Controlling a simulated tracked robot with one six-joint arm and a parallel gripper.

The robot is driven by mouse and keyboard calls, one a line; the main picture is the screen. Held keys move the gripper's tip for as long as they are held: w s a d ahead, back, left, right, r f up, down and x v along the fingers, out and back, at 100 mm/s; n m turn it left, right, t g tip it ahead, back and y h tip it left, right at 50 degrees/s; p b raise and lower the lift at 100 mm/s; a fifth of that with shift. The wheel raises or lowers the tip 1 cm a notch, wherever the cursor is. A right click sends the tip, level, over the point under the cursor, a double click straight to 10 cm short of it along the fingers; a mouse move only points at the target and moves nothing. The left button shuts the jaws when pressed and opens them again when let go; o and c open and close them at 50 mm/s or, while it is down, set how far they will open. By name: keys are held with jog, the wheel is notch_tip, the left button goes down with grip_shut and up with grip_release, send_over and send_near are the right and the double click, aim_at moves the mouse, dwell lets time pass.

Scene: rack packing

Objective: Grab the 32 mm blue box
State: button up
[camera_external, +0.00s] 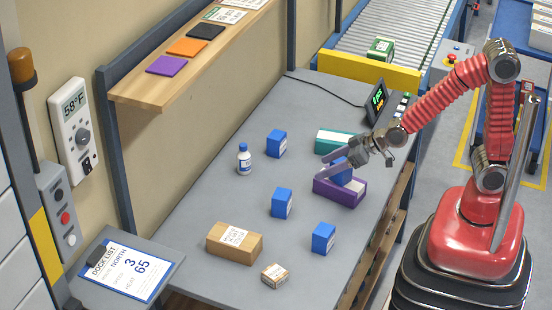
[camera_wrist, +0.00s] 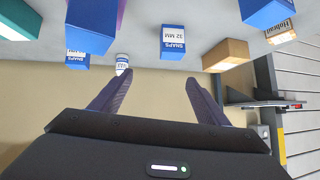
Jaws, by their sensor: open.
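The blue box labelled "SNAPS 32 MM" (camera_wrist: 172,42) shows near the top middle of the wrist view, its label facing the camera. By its neighbours, it matches the middle blue box (camera_external: 281,203) on the table in the external view, between the bottle and the large brown box. My gripper (camera_external: 337,160) is open and empty, above the table near the purple box, to the upper right of that blue box and apart from it. In the wrist view its two fingers (camera_wrist: 160,80) are spread, with the 32 mm box beyond them.
Other blue boxes stand at the back (camera_external: 276,144), the front right (camera_external: 323,238) and by the purple box (camera_external: 338,192), partly behind my gripper. A white bottle (camera_external: 244,160), large brown box (camera_external: 234,242), small carton (camera_external: 274,275) and teal box (camera_external: 335,141) also stand there. Grey table separates them.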

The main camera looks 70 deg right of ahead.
aim_at(290, 198)
jog(key=w+a+f+t, duration=0.1)
jog(key=f, duration=0.2)
jog(key=w+a+f+t, duration=0.1)
jog(key=a+f, duration=0.1)
jog(key=f, duration=0.1)
jog(key=w+a+f+t+h, duration=0.1)
jog(key=a+f, duration=0.1)
jog(key=f, duration=0.1)
jog(key=shift+w+f, duration=0.1)
jog(key=shift+w, duration=0.15)
jog(key=shift+x, duration=4.3)
jog(key=shift+w+a, duration=0.1)
jog(key=shift+w, duration=0.05)
jog(key=shift+x, duration=2.45)
jog(key=shift+c, duration=0.2)
